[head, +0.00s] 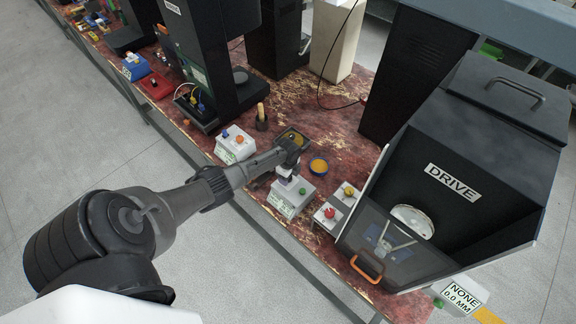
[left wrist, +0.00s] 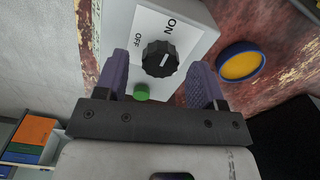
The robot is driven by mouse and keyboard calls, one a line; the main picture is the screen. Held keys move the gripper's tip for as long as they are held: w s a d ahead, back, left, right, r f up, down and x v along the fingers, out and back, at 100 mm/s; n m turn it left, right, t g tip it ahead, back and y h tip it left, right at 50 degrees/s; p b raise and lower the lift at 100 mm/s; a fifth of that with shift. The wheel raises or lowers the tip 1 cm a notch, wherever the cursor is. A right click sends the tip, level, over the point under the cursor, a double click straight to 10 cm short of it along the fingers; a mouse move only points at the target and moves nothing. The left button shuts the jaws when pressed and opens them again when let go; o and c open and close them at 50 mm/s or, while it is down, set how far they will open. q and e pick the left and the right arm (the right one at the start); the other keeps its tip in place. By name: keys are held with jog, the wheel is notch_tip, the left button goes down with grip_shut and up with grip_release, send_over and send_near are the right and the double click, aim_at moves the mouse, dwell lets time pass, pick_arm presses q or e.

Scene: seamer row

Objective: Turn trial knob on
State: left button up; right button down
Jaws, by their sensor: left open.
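The trial knob (left wrist: 161,59) is black and ridged with a white pointer line. It sits on a light grey box (left wrist: 196,32) with a white label (left wrist: 150,28) reading ON and OFF. The pointer slants up and right in the left wrist view; I cannot tell its exact setting. A green button (left wrist: 141,92) is beside the knob. My left gripper (left wrist: 160,64) is open, its purple fingers on either side of the knob; contact cannot be told. In the head view my left gripper (head: 286,176) is over the box (head: 285,202) and hides the knob. My right gripper is not in view.
A blue-rimmed yellow dish (head: 318,166) is beside the box. A box with red and yellow buttons (head: 335,207) stands right, before the black DRIVE machine (head: 459,170). Another button box (head: 234,145) is left. The table's front edge is close.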

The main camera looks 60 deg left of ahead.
pick_arm(q)
notch_tip(320, 180, up, 13)
jog(key=p, duration=0.1)
jog(key=shift+p, duration=0.35)
dwell(0.5)
